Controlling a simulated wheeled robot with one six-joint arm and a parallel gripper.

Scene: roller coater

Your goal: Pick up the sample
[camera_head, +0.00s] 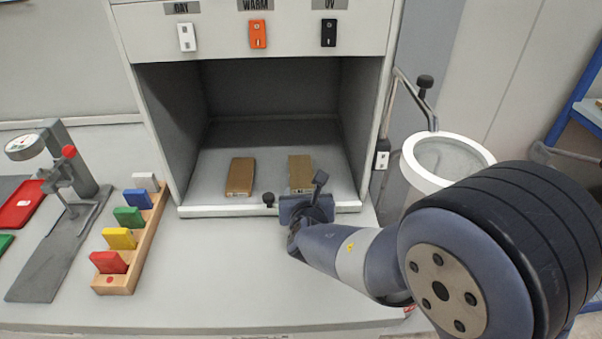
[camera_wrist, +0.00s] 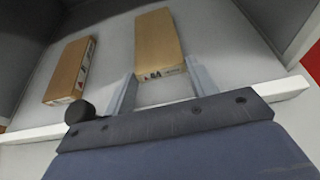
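Two flat tan sample blocks lie inside the open-front booth. The right block (camera_head: 300,171) has a printed label on its near end, and it shows at upper middle in the wrist view (camera_wrist: 158,40). The left block (camera_head: 240,177) lies apart from it, also in the wrist view (camera_wrist: 70,70). My gripper (camera_wrist: 161,70) is open at the booth's front edge, its two fingers either side of the right block's near end. I cannot tell whether the fingers touch it. In the head view my gripper (camera_head: 303,190) partly hides that near end.
The booth's white front lip (camera_head: 225,211) runs beneath my gripper. A wooden rack (camera_head: 145,240) with several coloured blocks and a gauge stand (camera_head: 65,190) are on the left. A white-rimmed cylinder (camera_head: 448,160) stands right. The front counter middle is clear.

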